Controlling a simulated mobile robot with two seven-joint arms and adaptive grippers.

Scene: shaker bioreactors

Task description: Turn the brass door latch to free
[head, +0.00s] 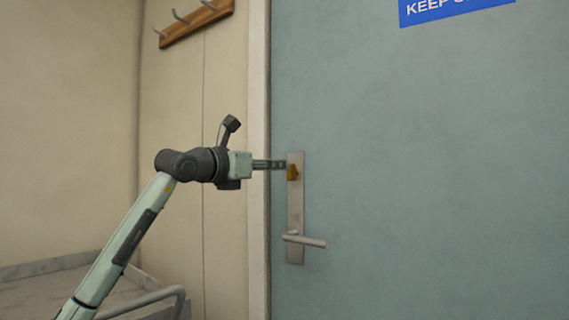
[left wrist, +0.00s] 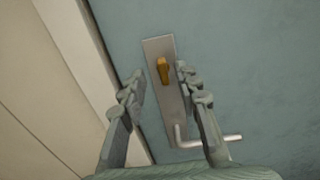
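The brass latch (head: 293,172) is a small knob near the top of a metal plate (head: 296,215) on the blue-grey door (head: 420,190). In the left wrist view the latch (left wrist: 162,70) looks elongated along the plate, a little tilted. My left gripper (head: 284,164) reaches in from the left at the latch's height. In the left wrist view its two fingers (left wrist: 160,82) are spread apart, with the latch showing between and just beyond their tips. I cannot tell whether a finger touches it. My right gripper is not in view.
A lever handle (head: 305,240) sticks out from the plate below the latch. The door frame (head: 258,120) runs along the plate's left side. A wooden hook rail (head: 196,22) is on the wall, and a blue sign (head: 450,8) is high on the door. A grey surface (head: 60,282) stands at lower left.

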